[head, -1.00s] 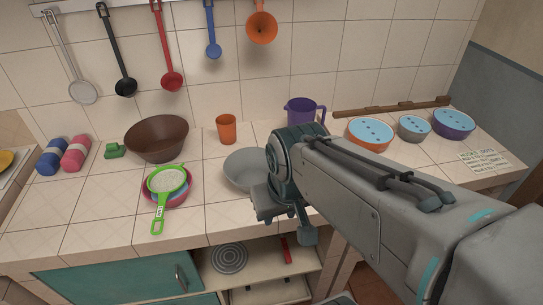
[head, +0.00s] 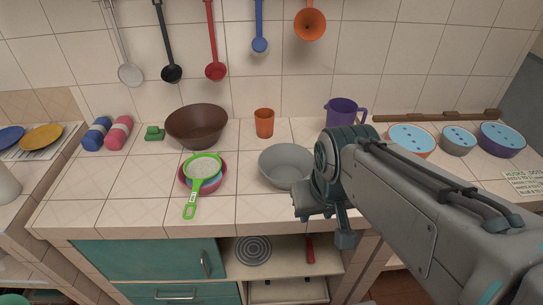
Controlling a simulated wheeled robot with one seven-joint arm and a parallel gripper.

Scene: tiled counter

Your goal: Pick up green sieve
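The green sieve (head: 201,171) lies on a pink bowl (head: 183,178) on the tiled counter, left of centre. Its handle points toward the counter's front edge. My gripper (head: 343,240) hangs at the end of my arm, right of the grey bowl and near the counter's front edge. It is well to the right of the sieve and apart from it. The fingers are small and partly hidden by the wrist, so I cannot tell how wide they are.
A grey bowl (head: 284,168) stands between the sieve and my arm. A brown bowl (head: 197,128), an orange cup (head: 264,123) and a purple jug (head: 342,112) stand behind. Lidded bowls (head: 411,140) are at right. Utensils hang on the wall. The counter's left front is clear.

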